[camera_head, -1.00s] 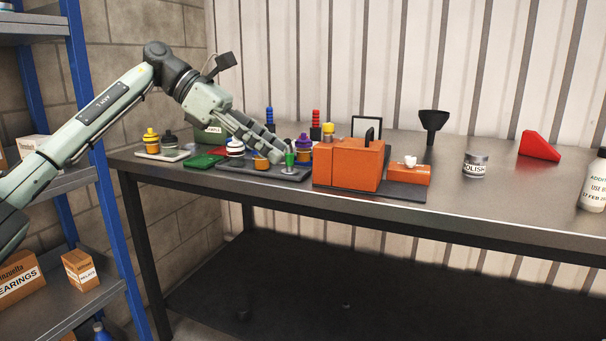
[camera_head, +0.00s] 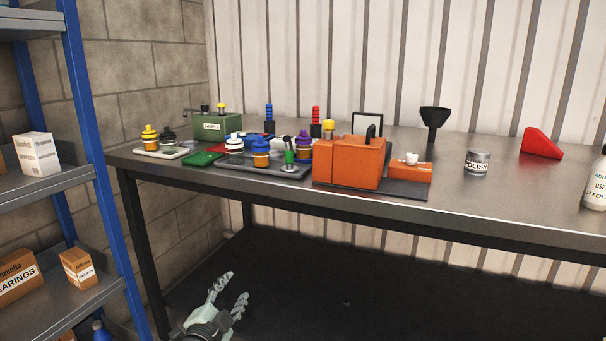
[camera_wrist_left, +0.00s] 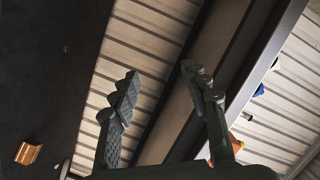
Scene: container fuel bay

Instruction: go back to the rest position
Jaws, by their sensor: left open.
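My left gripper (camera_head: 232,290) shows at the bottom of the head view, low in front of the workbench and below the level of its top. Its fingers are apart with nothing between them. In the left wrist view the two open fingers (camera_wrist_left: 160,100) point up past the bench's dark front edge, with the ribbed wall behind. My right gripper does not show in either view.
The workbench (camera_head: 480,210) carries a grey tray (camera_head: 290,172) of coloured-capped pieces, an orange box (camera_head: 350,163), a black funnel (camera_head: 434,120), a polish tin (camera_head: 477,162) and a red wedge (camera_head: 540,144). A blue-framed shelf (camera_head: 90,130) stands at the left.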

